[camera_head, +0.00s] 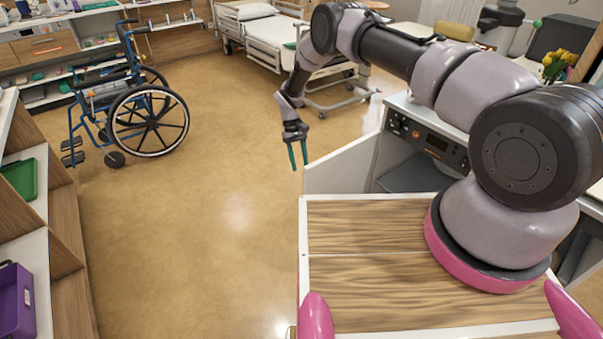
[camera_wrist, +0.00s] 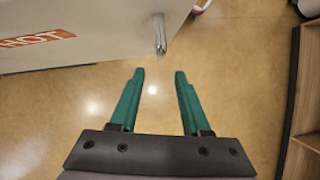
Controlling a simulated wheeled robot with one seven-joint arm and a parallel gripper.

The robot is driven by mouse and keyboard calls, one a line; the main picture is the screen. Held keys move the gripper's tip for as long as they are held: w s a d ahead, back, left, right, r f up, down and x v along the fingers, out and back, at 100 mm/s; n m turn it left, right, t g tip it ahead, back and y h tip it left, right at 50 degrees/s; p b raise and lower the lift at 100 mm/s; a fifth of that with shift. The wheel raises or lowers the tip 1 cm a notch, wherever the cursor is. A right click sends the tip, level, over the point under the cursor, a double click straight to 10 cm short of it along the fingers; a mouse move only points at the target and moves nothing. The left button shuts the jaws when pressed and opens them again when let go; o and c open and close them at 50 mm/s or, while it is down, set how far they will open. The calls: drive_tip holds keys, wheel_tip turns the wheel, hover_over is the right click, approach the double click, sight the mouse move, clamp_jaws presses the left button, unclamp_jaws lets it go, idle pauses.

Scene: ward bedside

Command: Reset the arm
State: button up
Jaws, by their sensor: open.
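My gripper (camera_head: 299,156) hangs at the end of my arm in the head view, fingers pointing down over the bare floor. It is left of an open white door or panel (camera_head: 341,163). In the wrist view my gripper (camera_wrist: 153,98) shows two green fingers spread apart with nothing between them. The arm reaches up from its pink-ringed base and out to the left, with its elbow high.
In the wrist view a pale panel (camera_wrist: 95,25) with an orange HOT label lies just ahead of the fingers. A wheelchair (camera_head: 148,118) stands left, a bed (camera_head: 285,38) at the back, shelves (camera_head: 50,220) at left. The floor (camera_head: 200,220) between is clear.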

drive_tip(key=shift+w+r, duration=0.15)
drive_tip(key=shift+r, duration=0.2)
